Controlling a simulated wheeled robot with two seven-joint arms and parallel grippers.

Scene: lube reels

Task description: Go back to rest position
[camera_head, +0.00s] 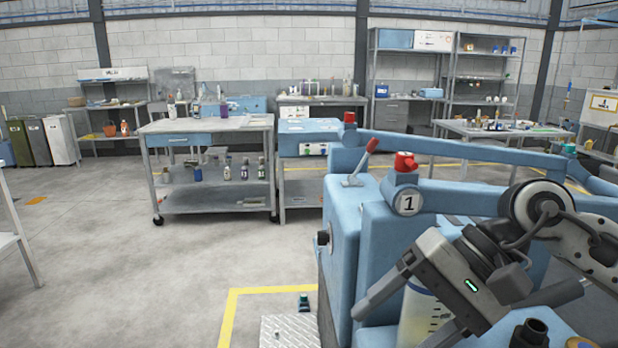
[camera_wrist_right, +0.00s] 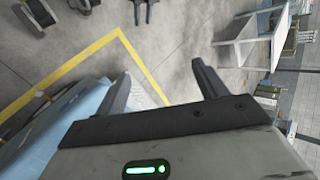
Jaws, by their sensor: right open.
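My right gripper (camera_head: 402,322) is at the lower right of the head view, beside the blue machine (camera_head: 345,235) with the number 1 label. Its two fingers point down and to the left, spread apart. In the right wrist view the gripper (camera_wrist_right: 163,76) shows open, with nothing between its fingers but grey floor behind. A pale translucent container (camera_head: 421,312) stands behind and below it, partly covered by the gripper. My left gripper does not show in the head view.
The machine carries a red-handled lever (camera_head: 361,163) and a red cap (camera_head: 405,162). A wheeled workbench (camera_head: 207,125) with bottles stands further back. Yellow floor lines (camera_head: 262,290) and a small dark-green object (camera_head: 303,301) lie left of the machine. The floor at left is mostly clear.

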